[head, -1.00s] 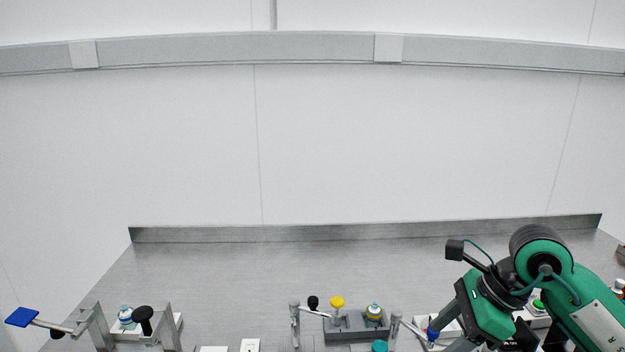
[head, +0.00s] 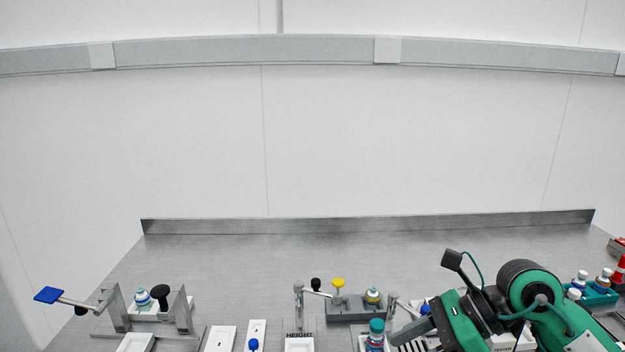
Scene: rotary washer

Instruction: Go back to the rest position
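My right arm, green and black, comes in from the lower right of the head view. Its gripper (head: 412,332) points left and down over the front right of the bench; its fingertips are not clear enough to tell whether they are open. A bottle with a teal cap (head: 376,336) stands just left of it; I cannot tell whether they touch. My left arm and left gripper are not in view.
The steel bench (head: 260,255) is bare along the back. A grey block (head: 350,308) with a yellow knob (head: 338,283) stands mid-bench. A metal stand with a blue paddle (head: 48,295) is at left. A teal rack (head: 598,294) holding bottles is at right.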

